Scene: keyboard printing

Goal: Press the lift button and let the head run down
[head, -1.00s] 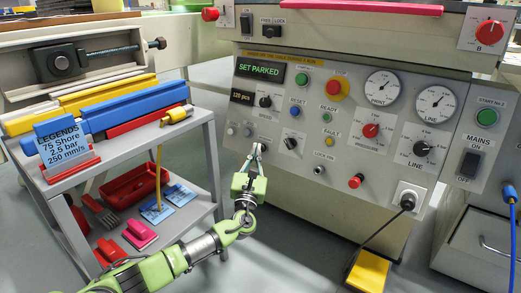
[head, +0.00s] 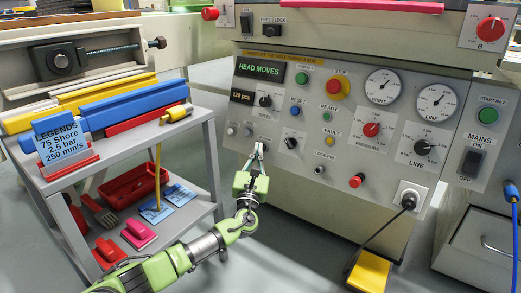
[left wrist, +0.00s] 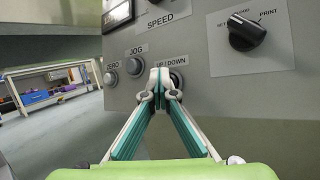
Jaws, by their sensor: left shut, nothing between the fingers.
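The lift button, labelled UP / DOWN, shows in the left wrist view (left wrist: 177,79) as a dark round button on the grey panel, partly hidden behind my fingertips. My left gripper (left wrist: 160,80) is shut and empty, its tips in front of the button's left part; whether it is pressed in cannot be told. In the head view my left gripper (head: 258,149) reaches up to the lower left of the control panel (head: 330,195), and its tip hides the button there. The green display (head: 261,70) reads HEAD MOVES. My right gripper is not in view.
JOG (left wrist: 133,66) and ZERO (left wrist: 110,78) buttons sit left of the lift button. A round selector knob (left wrist: 245,33) is to its upper right. A grey cart (head: 95,170) with coloured bars stands left of my arm. A yellow pedal (head: 369,272) lies on the floor.

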